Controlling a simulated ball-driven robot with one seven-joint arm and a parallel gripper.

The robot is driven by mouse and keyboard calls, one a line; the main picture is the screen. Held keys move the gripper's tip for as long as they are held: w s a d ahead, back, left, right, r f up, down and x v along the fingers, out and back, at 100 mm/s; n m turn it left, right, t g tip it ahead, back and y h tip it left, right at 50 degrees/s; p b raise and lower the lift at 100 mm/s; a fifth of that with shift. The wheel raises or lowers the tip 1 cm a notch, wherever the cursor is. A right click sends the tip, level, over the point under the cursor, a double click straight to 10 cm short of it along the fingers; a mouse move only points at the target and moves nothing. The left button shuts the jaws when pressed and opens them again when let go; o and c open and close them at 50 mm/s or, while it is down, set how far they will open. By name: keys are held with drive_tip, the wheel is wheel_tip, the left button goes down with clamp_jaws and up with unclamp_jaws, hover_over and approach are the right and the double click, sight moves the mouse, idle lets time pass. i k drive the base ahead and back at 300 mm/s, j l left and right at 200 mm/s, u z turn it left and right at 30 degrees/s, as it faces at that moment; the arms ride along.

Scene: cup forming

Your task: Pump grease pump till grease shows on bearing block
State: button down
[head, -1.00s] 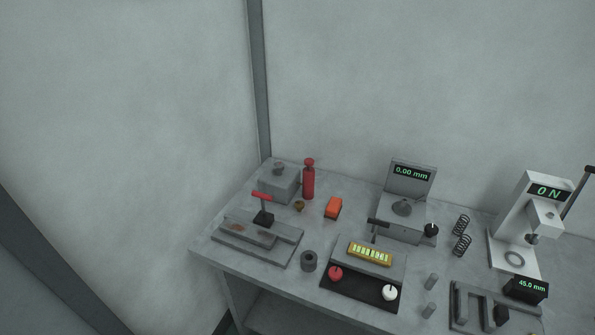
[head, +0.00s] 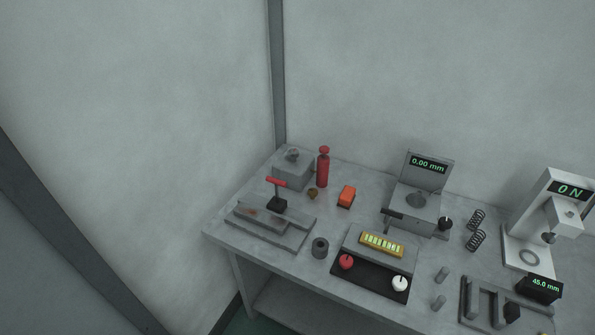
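A red upright cylinder with a round red cap, which looks like the grease pump (head: 323,170), stands at the back left of the bench. Just left of it is a grey block with a round part on top, which looks like the bearing block (head: 291,174). The two are close together; I cannot tell whether they touch. I cannot make out any grease on the block at this size. My gripper is not in view.
On the grey bench (head: 340,274), a red-handled tool (head: 277,185) stands on a stepped plate in front of the block. A gauge reading 0.00 mm (head: 428,165) stands to the right.

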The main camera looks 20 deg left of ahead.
sight(325, 150)
drive_tip(key=i+j+u, duration=0.25)
drive_tip(key=i+u, duration=0.25)
drive_tip(key=i+j+u, duration=0.1)
drive_tip(key=i+u, duration=0.2)
drive_tip(key=u, duration=0.15)
